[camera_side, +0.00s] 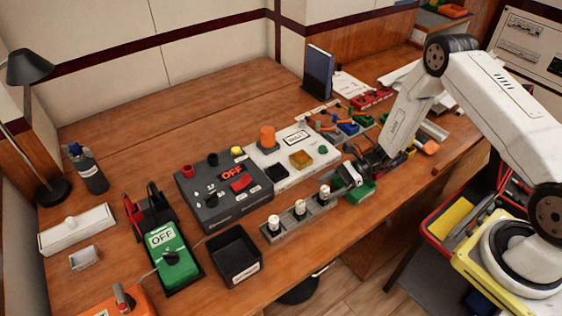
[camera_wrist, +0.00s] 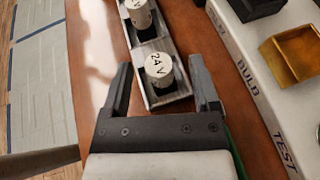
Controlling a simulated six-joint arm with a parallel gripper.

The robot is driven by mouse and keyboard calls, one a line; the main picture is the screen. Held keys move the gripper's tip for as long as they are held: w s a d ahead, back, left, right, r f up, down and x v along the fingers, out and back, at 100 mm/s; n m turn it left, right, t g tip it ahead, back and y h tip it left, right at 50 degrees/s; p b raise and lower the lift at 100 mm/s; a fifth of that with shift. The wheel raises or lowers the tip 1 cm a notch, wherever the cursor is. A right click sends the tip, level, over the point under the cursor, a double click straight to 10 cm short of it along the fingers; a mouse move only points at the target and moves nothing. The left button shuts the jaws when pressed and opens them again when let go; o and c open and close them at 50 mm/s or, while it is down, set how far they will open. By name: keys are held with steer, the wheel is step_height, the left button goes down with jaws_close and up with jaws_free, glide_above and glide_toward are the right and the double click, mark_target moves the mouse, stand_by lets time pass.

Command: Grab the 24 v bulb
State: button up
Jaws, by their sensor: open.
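The 24 V bulb (camera_wrist: 158,66) is a pale cylinder with "24 V" on its top. It stands upright in the end slot of a grey rack (camera_wrist: 183,58). In the side view the bulb (camera_side: 324,192) is the rightmost of three in the rack (camera_side: 287,231). My gripper (camera_wrist: 161,72) is open and empty. In the wrist view the bulb appears between its fingers, with a gap on both sides; I cannot tell the height difference. In the side view my gripper (camera_side: 347,177) is just right of the bulb.
Another bulb (camera_wrist: 137,12) stands beyond it in the rack. The white test box (camera_side: 287,179), marked "BULB TEST", lies behind the rack. A black bin (camera_side: 235,284) is to the left. The table's front edge is close.

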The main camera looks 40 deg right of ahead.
steer(key=shift+x, duration=1.8)
jaws_close()
